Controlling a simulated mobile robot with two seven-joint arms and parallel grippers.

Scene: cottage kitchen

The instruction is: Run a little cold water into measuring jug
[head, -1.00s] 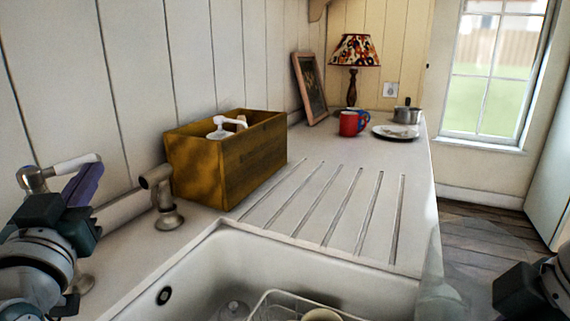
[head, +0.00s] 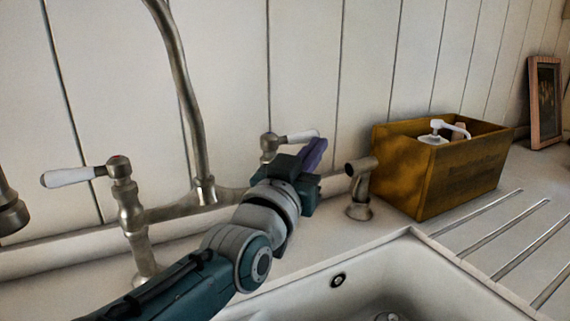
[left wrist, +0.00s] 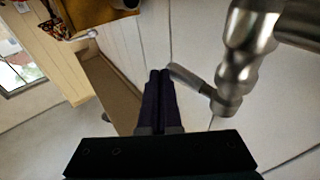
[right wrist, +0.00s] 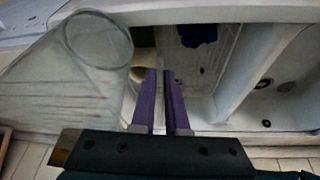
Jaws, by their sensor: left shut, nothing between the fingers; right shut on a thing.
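The bridge tap (head: 190,110) has a tall metal neck. A nozzle, likely its spout end, shows at the left edge (head: 10,212); no water shows below it. The left lever (head: 70,177) has a red mark on its valve. The right lever (head: 300,137) is white-handled and shows close up in the left wrist view (left wrist: 190,77). My left gripper (head: 314,155) is shut and empty, its fingertips right beside that lever; I cannot tell whether they touch. The clear measuring jug (right wrist: 70,90) is in my right gripper (right wrist: 160,75), shut on it, outside the head view.
A white sink (head: 390,265) lies in front of the tap. A short metal fitting (head: 360,190) stands right of my left gripper. A wooden box (head: 440,180) with a pump bottle (head: 440,130) and a picture frame (head: 545,100) stand further right. The grooved drainer is clear.

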